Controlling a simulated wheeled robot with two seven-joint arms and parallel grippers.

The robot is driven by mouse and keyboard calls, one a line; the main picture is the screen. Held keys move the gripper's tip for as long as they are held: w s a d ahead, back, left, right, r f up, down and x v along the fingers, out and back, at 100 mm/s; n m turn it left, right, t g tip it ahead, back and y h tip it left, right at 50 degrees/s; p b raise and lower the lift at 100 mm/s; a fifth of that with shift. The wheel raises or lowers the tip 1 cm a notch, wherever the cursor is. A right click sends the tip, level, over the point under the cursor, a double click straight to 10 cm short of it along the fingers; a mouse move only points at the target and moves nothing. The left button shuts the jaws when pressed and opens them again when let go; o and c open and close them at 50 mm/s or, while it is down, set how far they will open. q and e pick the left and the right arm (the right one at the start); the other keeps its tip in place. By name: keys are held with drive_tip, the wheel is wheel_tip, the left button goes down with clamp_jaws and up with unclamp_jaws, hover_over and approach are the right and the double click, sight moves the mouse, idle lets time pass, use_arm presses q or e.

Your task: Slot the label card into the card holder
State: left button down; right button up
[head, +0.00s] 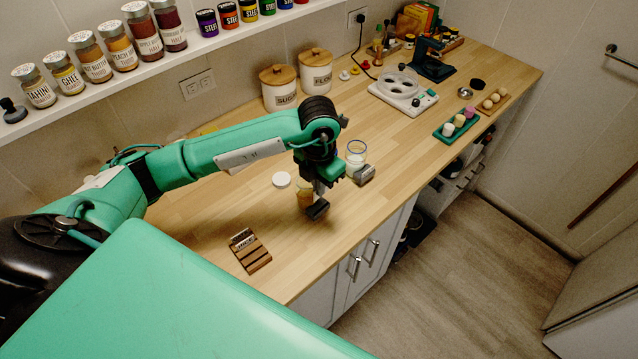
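A small label card (242,237) with dark lettering stands at the back end of a slotted wooden block (254,258) on the near part of the counter. A small grey block (363,175), which may be the card holder, sits in front of a clear jar (356,152) with a blue rim. My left gripper (318,207) points down over the counter, between the wooden block and the jar, apart from the card. One dark fingertip shows; its finger gap is hidden, and I see no card there. My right gripper is not in view.
An amber jar (304,195) stands right beside my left gripper, partly hidden. A white lid (281,179) lies behind it. Sugar (279,90) and flour (316,73) canisters stand by the wall. The counter (215,220) is clear around the wooden block; its front edge is near.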

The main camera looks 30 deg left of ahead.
use_arm(q)
drive_tip(key=b, duration=0.3)
hover_over(319, 203)
drive_tip(key=s+d, duration=0.1)
drive_tip(key=s, duration=0.1)
drive_tip(key=shift+f, duration=2.15)
drive_tip(key=shift+b, duration=0.8)
drive_tip(key=shift+f+b, duration=1.5)
drive_tip(key=shift+b, duration=0.05)
drive_tip(key=c, duration=1.6)
unclamp_jaws()
drive_tip(key=shift+r, duration=0.1)
wheel_tip(319, 203, up, 12)
drive_tip(key=shift+f+b, duration=0.2)
drive_tip(key=shift+b, duration=0.9)
drive_tip(key=shift+r, duration=1.1)
